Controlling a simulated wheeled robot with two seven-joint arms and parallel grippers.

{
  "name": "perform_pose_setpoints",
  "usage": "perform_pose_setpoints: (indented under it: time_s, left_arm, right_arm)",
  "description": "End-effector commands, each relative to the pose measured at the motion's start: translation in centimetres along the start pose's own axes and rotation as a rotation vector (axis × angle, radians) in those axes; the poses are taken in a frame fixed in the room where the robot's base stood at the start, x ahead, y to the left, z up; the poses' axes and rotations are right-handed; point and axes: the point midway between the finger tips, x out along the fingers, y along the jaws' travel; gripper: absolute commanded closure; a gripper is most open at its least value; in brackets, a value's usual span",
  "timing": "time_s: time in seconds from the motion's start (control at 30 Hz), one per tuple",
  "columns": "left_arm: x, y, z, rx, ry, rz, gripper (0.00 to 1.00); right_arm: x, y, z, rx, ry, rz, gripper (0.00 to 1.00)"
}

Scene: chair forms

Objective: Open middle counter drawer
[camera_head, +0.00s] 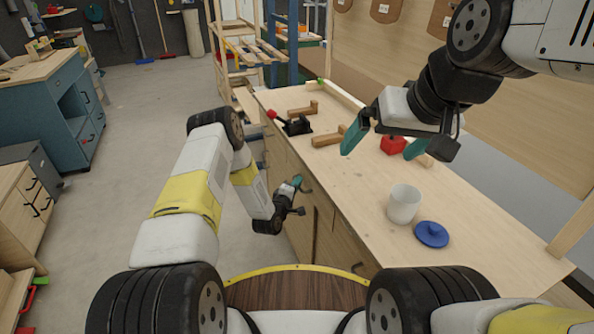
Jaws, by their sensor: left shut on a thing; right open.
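The wooden counter (345,190) runs along the right, with drawer and cabinet fronts (325,228) on its left-facing side. My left gripper (299,196) is low beside that front, shut at a dark handle (306,188) just below the counter's edge. The gripper hides most of the handle. I cannot tell clearly whether that drawer stands out from the front. Another dark handle (357,267) shows on the nearer front. My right gripper (382,146) is open and empty above the counter top, its teal fingertips apart.
On the counter are a white cup (404,204), a blue lid (432,234), a red block (393,145), wooden blocks (328,136) and a black tool (293,124). Blue drawers (60,110) stand far left. The grey floor (130,130) between is clear.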

Motion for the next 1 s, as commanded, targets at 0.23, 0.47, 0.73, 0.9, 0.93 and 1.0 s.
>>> perform_pose_setpoints:
  time_s: [0.23, 0.47, 0.73, 0.9, 0.93, 1.0]
  left_arm:
    - [0.0, -0.1, 0.0, 0.0, 0.0, -0.001, 1.0]
    - [-0.1, -0.1, -0.2, 0.0, 0.001, -0.002, 1.0]
    - [-2.2, -0.8, -2.3, -0.002, 0.003, -0.004, 1.0]
    - [-5.0, -1.5, -5.2, -0.001, 0.006, -0.004, 1.0]
    - [-5.5, -1.7, -5.7, -0.001, 0.006, -0.005, 1.0]
    - [-6.9, -2.1, -7.1, -0.001, 0.007, -0.005, 1.0]
  right_arm:
    - [0.0, 0.0, 0.0, 0.0, 0.0, 0.0, 0.01]
    - [0.0, 0.0, 0.0, 0.0, 0.0, 0.0, 0.01]
    - [0.0, 0.0, 0.0, 0.0, 0.0, 0.0, 0.01]
    - [0.0, 0.0, 0.0, 0.0, 0.0, 0.0, 0.01]
    - [0.0, 0.0, 0.0, 0.0, 0.0, 0.0, 0.01]
    - [0.0, 0.0, 0.0, 0.0, 0.0, 0.0, 0.01]
